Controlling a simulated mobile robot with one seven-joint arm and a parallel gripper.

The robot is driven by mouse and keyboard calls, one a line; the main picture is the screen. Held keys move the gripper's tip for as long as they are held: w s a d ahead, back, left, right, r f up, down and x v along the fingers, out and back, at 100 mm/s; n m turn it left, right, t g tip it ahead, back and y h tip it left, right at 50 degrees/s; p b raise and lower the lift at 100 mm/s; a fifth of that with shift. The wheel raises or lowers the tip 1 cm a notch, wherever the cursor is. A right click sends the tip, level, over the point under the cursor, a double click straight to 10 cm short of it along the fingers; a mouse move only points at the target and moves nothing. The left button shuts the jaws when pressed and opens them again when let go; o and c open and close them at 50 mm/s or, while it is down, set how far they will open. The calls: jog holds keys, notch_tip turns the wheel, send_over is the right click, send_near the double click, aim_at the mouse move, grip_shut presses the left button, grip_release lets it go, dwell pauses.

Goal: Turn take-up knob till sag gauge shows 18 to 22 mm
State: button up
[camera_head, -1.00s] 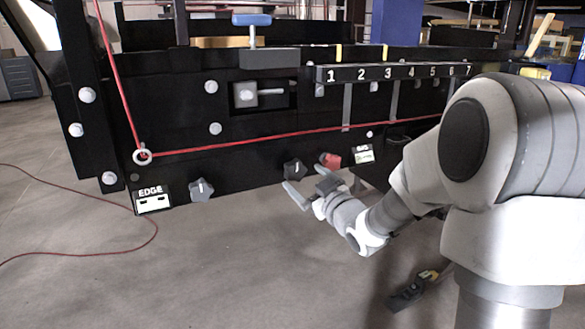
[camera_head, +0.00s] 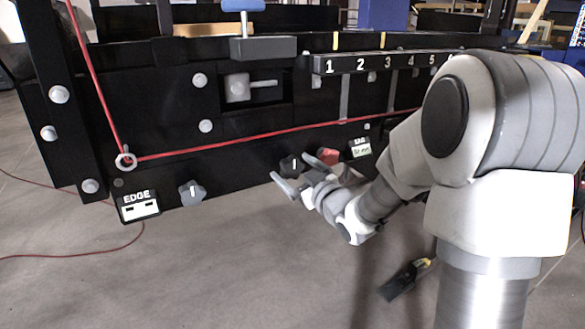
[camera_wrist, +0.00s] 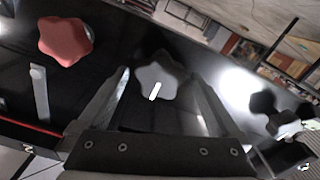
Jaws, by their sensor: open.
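A dark lobed knob (camera_head: 291,165) with a white pointer mark sits on the low front of the black conveyor frame. In the wrist view this knob (camera_wrist: 157,80) lies between my spread fingers, with its mark slightly tilted. My gripper (camera_head: 298,170) is open, just in front of the knob; in the wrist view both fingers (camera_wrist: 161,88) show a gap to it. I cannot tell how far the fingertips reach past it. The small white sag gauge (camera_head: 360,149) is right of the knobs; its digits are too small to read surely. No label naming the take-up knob is legible.
A red lobed knob (camera_head: 328,156) is close right of the dark knob, near one finger. A grey knob (camera_head: 192,193) and the EDGE display (camera_head: 138,206) are further left. A red cord (camera_head: 235,140) runs above the knobs.

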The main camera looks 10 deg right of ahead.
jog(key=c, duration=1.4)
jog(key=shift+m, duration=0.3)
